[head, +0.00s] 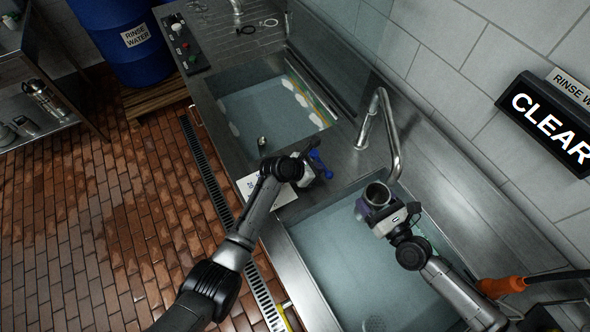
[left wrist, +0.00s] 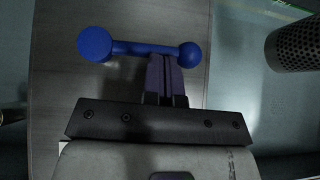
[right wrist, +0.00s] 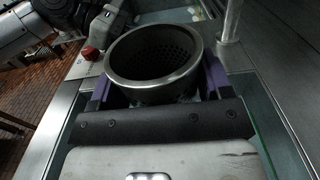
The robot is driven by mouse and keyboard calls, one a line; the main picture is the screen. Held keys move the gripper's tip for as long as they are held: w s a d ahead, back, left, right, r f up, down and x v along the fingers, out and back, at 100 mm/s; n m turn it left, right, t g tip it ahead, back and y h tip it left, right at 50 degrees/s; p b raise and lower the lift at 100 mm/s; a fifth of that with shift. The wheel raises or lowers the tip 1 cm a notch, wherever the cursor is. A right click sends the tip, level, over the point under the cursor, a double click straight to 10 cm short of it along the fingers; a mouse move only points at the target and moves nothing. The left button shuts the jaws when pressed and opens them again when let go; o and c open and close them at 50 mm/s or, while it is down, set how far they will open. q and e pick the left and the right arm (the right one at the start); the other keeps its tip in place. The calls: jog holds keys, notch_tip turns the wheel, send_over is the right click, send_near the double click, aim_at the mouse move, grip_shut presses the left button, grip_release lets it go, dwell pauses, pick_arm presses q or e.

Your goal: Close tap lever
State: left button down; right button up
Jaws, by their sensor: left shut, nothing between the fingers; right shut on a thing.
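The blue tap lever (head: 320,164) is on the steel divider between the two sinks. In the left wrist view the lever (left wrist: 140,48) is a bar with a ball at each end, lying nearly crosswise. My left gripper (head: 306,160) is shut and empty, its fingertips at the lever's bar near the smaller ball; I cannot tell if they touch. My right gripper (head: 374,209) is shut on a steel strainer cup (head: 377,194), held upright over the near sink. The cup (right wrist: 154,62) sits between the purple fingers in the right wrist view, with a perforated inside.
The near sink (head: 297,240) and far sink (head: 222,105) hold pale water. A curved steel faucet (head: 389,130) rises by the wall. A knob panel (head: 184,45) and blue barrel (head: 125,42) are at the back left.

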pick_arm(q)
jog(key=s+a, duration=0.1)
jog(key=a, duration=0.1)
jog(key=s+a+r, duration=0.1)
jog(key=a, duration=0.1)
jog(key=shift+s, duration=0.15)
pick_arm(e)
jog(key=shift+s, duration=0.1)
pick_arm(q)
jog(key=v, duration=0.9)
jog(key=shift+r, duration=0.2)
jog(key=shift+s+d, duration=0.1)
pick_arm(e)
jog(key=shift+a, duration=0.1)
jog(key=shift+w+a+r+p, duration=0.15)
jog(key=shift+a+p, duration=0.25)
jog(key=shift+a, duration=0.2)
jog(key=shift+w+a+f+p, duration=0.1)
jog(key=shift+a+p, duration=0.3)
jog(key=shift+a, duration=0.2)
pick_arm(q)
jog(key=shift+r+p, duration=0.9)
jog(key=shift+r, duration=0.75)
pick_arm(e)
jog(key=shift+w+a, duration=0.2)
jog(key=shift+a, duration=1.15)
jog(key=shift+w+a, duration=0.15)
jog(key=shift+a, duration=1.2)
